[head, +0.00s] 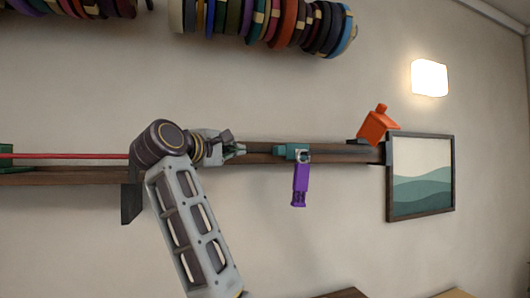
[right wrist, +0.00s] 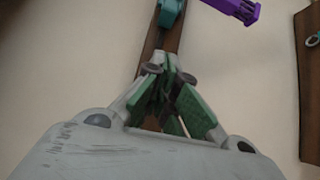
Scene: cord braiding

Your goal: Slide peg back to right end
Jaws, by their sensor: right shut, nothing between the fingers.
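A teal piece, which looks like the peg (head: 283,151), sits on a long brown rail (head: 345,155) on the wall, short of the rail's right end. It also shows at the top of the right wrist view (right wrist: 170,12). A purple clip (head: 300,186) hangs down from it. My right gripper (head: 241,150) is in front of the rail, to the left of the peg and apart from it. Its fingers are closed with nothing visible between them; in the right wrist view the gripper (right wrist: 172,75) points along the rail toward the peg. My left gripper is out of view.
A red cord (head: 70,156) runs along the rail from a green block (head: 6,157) at far left and passes behind my arm. An orange block (head: 376,126) sits above the rail's right end, beside a framed picture (head: 420,178). Colored spools (head: 262,22) hang overhead.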

